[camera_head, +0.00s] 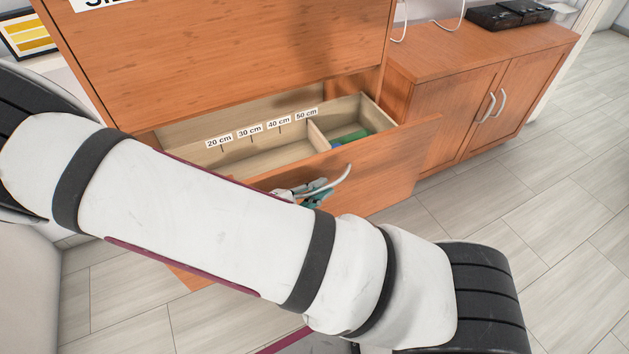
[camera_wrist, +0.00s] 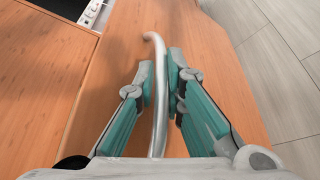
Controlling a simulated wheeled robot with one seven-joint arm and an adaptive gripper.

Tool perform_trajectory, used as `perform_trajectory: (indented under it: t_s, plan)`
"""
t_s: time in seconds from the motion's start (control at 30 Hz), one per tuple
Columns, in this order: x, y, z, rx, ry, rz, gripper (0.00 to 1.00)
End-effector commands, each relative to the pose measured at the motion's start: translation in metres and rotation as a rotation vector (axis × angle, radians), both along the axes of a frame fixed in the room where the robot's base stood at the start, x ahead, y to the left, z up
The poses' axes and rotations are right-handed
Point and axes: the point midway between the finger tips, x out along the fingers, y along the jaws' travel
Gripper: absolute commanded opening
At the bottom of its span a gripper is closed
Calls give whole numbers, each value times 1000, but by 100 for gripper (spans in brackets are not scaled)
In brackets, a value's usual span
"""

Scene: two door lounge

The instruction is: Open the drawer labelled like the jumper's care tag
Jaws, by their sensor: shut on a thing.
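A wooden drawer (camera_head: 404,160) stands pulled out from a wooden cabinet (camera_head: 220,50) in the head view. Inside it, small tags read 20 cm, 30 cm, 40 cm and 50 cm, and a divider sets off a right compartment with green and blue things (camera_head: 349,138). My gripper (camera_head: 318,187) is at the drawer's curved metal handle (camera_head: 343,178), partly hidden by my arm. In the wrist view my gripper (camera_wrist: 161,82) is shut on the handle (camera_wrist: 161,120), with a teal finger on each side. A label at the cabinet's top is cut off. No jumper or care tag shows.
A lower wooden cabinet (camera_head: 462,88) with two closed doors stands at the right, with a black device (camera_head: 497,16) on top. Tiled floor (camera_head: 520,225) lies open at the right. A framed picture (camera_head: 28,35) shows at the upper left.

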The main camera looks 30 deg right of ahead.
Motion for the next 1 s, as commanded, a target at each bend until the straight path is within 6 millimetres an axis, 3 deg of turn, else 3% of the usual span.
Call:
perform_trajectory:
  t_s: [0.3,0.33,0.4,0.77,1.0]
  plan:
    - [0,1,0,1,0,1,0]
    - [0,1,0,1,0,1,15]
    - [0,1,0,1,0,2,31]
    - [-1,3,0,1,0,2,31]
    - [-9,35,7,6,-3,5,31]
